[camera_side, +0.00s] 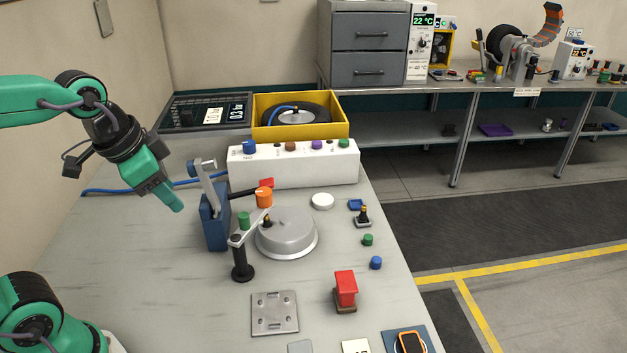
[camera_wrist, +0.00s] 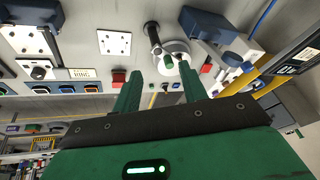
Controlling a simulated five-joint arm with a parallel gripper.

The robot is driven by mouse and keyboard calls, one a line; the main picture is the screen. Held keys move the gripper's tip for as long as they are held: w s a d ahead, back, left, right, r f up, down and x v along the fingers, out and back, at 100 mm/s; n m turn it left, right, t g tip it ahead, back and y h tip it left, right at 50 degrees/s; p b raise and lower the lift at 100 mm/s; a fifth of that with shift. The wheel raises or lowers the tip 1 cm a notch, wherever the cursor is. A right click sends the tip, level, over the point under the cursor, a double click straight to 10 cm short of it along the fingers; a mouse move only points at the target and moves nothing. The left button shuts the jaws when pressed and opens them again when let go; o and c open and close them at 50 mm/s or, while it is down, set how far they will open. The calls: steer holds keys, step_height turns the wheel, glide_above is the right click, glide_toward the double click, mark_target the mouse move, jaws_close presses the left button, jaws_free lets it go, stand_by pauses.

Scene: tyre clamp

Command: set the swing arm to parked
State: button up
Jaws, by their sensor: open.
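The swing arm (camera_side: 250,232) is a light metal bar on a black post (camera_side: 240,262). It has a green knob (camera_side: 244,220) near the post, and its far end reaches over the round grey metal disc (camera_side: 286,236). A blue clamp block (camera_side: 215,222) with a grey upright lever and a black handle ending in an orange knob (camera_side: 264,197) stands behind it. My gripper (camera_side: 176,206) is in the air left of the blue block, pointing down and right, touching nothing. In the wrist view my gripper (camera_wrist: 160,82) is open and empty; the post (camera_wrist: 152,36) and disc (camera_wrist: 178,50) show beyond the fingers.
A white box (camera_side: 305,170) with coloured knobs and a yellow tray (camera_side: 340,113) holding a tyre stand at the back. A red block (camera_side: 345,285), a metal plate (camera_side: 274,313) and a white round cap (camera_side: 322,201) lie around.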

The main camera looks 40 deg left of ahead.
steer(key=w+f+m+g, duration=0.1)
steer(key=w+m+g, duration=0.1)
steer(key=w+m, duration=0.45)
steer(key=m+g, duration=0.2)
steer(key=m, duration=0.5)
glide_above(244, 215)
steer(key=f, duration=0.4)
steer(key=shift+s+a+f, duration=0.1)
steer(key=shift+s+f, duration=0.05)
steer(key=shift+s, duration=0.25)
steer(key=shift+w+f+m, duration=0.35)
steer(key=shift+w+m, duration=0.1)
steer(key=shift+m, duration=0.2)
steer(key=shift+f, duration=0.15)
steer(key=shift+f, duration=3.8)
jaws_close()
